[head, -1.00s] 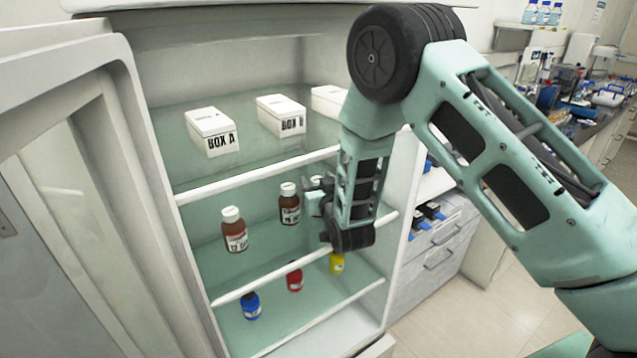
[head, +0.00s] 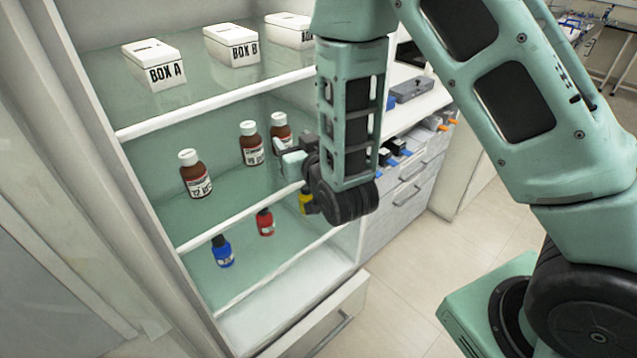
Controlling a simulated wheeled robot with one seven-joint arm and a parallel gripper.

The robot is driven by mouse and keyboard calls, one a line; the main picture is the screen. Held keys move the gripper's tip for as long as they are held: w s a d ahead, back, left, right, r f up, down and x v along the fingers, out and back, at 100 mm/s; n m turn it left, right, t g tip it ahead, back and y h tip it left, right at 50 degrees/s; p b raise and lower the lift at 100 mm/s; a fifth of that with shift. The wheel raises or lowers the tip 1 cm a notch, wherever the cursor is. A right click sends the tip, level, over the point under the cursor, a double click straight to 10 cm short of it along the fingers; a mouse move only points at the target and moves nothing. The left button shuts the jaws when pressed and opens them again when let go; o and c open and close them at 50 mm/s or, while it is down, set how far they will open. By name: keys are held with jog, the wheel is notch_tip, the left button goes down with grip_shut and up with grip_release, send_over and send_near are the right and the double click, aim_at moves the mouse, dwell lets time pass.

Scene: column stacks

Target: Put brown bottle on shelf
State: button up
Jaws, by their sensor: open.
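Three brown bottles with white caps and labels stand upright on the middle shelf (head: 222,198) of the open cabinet. One brown bottle (head: 196,181) is at the left, one (head: 251,150) is in the middle, and one (head: 281,134) is at the right. My gripper (head: 280,152) is open just in front of the right bottle and hides its lower part. I cannot tell whether the fingers touch that bottle.
White boxes, including Box A (head: 152,66) and Box B (head: 231,46), stand on the upper shelf. Blue (head: 223,253), red (head: 265,223) and yellow (head: 305,203) bottles are on the lower shelf. The cabinet door (head: 70,180) stands open at left.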

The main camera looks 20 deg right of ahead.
jog(key=s+a+n+g+y, duration=0.3)
jog(key=s+a+g, duration=0.7)
jog(key=s, duration=0.3)
jog(key=s+d+r+n+g+h, duration=0.1)
jog(key=s+d+r+n+g, duration=0.1)
jog(key=s, duration=0.6)
jog(key=s+d+r+n+g+h, duration=0.2)
jog(key=s+d+g, duration=0.1)
jog(key=s, duration=0.6)
jog(key=shift+s+g, duration=0.3)
jog(key=shift+g, duration=0.5)
jog(key=shift+r, duration=0.1)
